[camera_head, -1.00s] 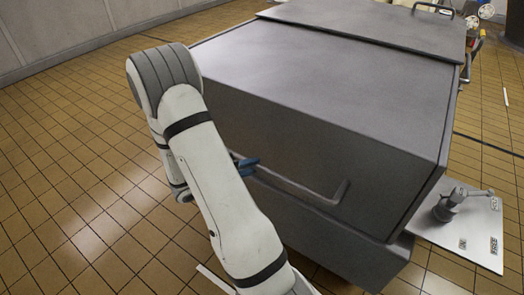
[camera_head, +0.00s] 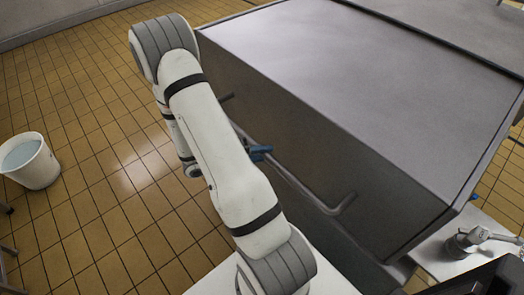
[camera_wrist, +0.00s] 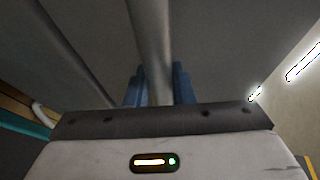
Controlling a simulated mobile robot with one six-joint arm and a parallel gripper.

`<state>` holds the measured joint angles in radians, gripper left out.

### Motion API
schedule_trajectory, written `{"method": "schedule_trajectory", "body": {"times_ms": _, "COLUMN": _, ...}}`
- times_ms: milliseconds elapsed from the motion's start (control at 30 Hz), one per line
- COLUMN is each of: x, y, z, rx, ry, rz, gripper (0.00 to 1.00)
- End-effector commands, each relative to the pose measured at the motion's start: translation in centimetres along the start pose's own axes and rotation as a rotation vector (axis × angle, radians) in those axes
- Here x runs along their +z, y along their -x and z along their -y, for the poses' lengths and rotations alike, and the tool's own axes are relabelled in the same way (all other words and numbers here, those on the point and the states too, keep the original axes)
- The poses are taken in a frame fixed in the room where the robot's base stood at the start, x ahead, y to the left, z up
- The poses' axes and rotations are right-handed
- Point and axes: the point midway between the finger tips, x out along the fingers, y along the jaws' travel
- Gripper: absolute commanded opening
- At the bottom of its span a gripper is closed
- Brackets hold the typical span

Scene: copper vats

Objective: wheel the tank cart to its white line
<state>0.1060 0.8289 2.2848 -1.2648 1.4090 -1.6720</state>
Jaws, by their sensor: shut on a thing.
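The tank cart (camera_head: 360,85) is a large grey metal box that fills the right half of the head view. A bar handle (camera_head: 318,203) runs along its near side. My gripper (camera_head: 260,152) shows blue fingertips at this handle, partly hidden behind my arm. In the wrist view, the handle bar (camera_wrist: 151,50) passes between the two blue fingers of my gripper (camera_wrist: 156,86), which is shut on it. The cart's grey wall (camera_wrist: 220,45) fills most of that view. I cannot make out the white line in the current frames.
A white bucket (camera_head: 30,162) holding pale liquid stands on the tiled floor at the left. A pale plate with a grey lever fitting (camera_head: 468,240) lies at the lower right beside the cart. Tiled floor (camera_head: 95,115) between bucket and cart is clear.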

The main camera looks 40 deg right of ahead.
Motion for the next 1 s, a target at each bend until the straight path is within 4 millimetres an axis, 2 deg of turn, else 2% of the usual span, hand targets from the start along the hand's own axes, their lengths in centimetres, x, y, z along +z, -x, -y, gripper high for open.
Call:
{"method": "schedule_trajectory", "body": {"times_ms": 33, "x": -0.2, "y": 0.0, "z": -0.8, "rx": 0.016, "ry": 0.007, "rz": -0.003, "gripper": 0.00}}
{"method": "schedule_trajectory", "body": {"times_ms": 367, "x": -0.3, "y": -0.5, "z": -0.8, "rx": 0.017, "ry": 0.005, "rz": -0.015, "gripper": 0.00}}
{"method": "schedule_trajectory", "body": {"times_ms": 400, "x": -0.3, "y": -0.6, "z": -0.7, "rx": 0.016, "ry": 0.005, "rz": -0.016, "gripper": 0.25}}
{"method": "schedule_trajectory", "body": {"times_ms": 600, "x": -0.2, "y": -0.6, "z": -0.5, "rx": 0.015, "ry": 0.002, "rz": -0.017, "gripper": 0.41}}
{"method": "schedule_trajectory", "body": {"times_ms": 867, "x": -0.2, "y": -0.5, "z": -0.3, "rx": 0.013, "ry": 0.000, "rz": -0.015, "gripper": 0.43}}
{"method": "schedule_trajectory", "body": {"times_ms": 1000, "x": -0.1, "y": 0.7, "z": -0.3, "rx": 0.013, "ry": -0.001, "rz": -0.013, "gripper": 0.43}}
